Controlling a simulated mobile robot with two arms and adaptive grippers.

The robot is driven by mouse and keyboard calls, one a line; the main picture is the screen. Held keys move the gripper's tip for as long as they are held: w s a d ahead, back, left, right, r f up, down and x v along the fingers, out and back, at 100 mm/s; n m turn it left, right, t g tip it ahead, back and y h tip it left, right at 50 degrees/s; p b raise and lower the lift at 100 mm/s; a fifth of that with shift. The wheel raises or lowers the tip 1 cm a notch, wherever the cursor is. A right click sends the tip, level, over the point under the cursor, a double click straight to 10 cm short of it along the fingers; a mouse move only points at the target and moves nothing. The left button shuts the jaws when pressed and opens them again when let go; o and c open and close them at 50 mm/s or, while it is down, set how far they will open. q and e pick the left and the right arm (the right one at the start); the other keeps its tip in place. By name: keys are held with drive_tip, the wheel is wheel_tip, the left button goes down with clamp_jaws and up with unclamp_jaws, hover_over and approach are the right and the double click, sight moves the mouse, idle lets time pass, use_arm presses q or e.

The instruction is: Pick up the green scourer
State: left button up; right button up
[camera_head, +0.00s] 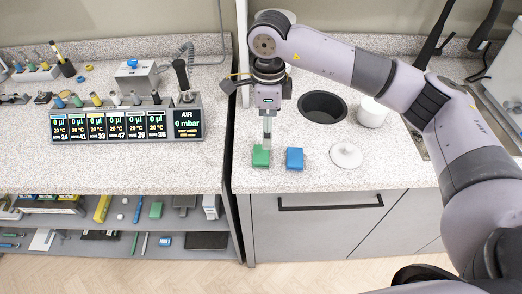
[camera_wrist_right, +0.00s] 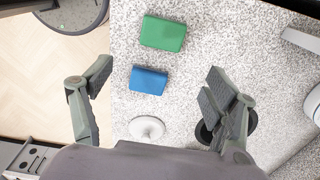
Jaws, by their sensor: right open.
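The green scourer (camera_head: 261,157) is a small block lying flat near the front left corner of the right-hand counter. It also shows near the top of the right wrist view (camera_wrist_right: 163,33). A blue block (camera_head: 295,158) of similar shape lies just right of it, with a gap between them. My right gripper (camera_head: 267,136) points down just behind and above the green scourer in the head view. In the right wrist view its fingers (camera_wrist_right: 157,86) are spread wide with nothing between them, and the green scourer appears beyond the tips. My left gripper is not in view.
A white round lid (camera_head: 346,156) lies right of the blue block. Behind are a dark round opening (camera_head: 322,107) and a white pot (camera_head: 372,112). A shelf below holds several small items.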

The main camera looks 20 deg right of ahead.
sight(266, 153)
wheel_tip(266, 153, down, 3)
drive_tip(key=shift+w+f+p, duration=0.1)
drive_tip(key=shift+f+p, duration=0.05)
drive_tip(key=shift+p, duration=0.25)
drive_tip(key=shift+f+p, duration=0.3)
drive_tip(key=shift+f, duration=0.6)
wheel_tip(266, 153, down, 4)
drive_tip(key=shift+a+f+p, duration=0.1)
drive_tip(key=shift+f+p, duration=0.1)
drive_tip(key=shift+p, duration=0.95)
drive_tip(key=shift+f, duration=0.25)
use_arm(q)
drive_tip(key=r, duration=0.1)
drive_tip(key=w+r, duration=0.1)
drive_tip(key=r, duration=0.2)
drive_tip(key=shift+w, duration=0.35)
use_arm(e)
drive_tip(key=shift+c, duration=0.5)
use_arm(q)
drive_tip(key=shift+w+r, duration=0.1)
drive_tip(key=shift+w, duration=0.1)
use_arm(e)
drive_tip(key=c, duration=0.8)
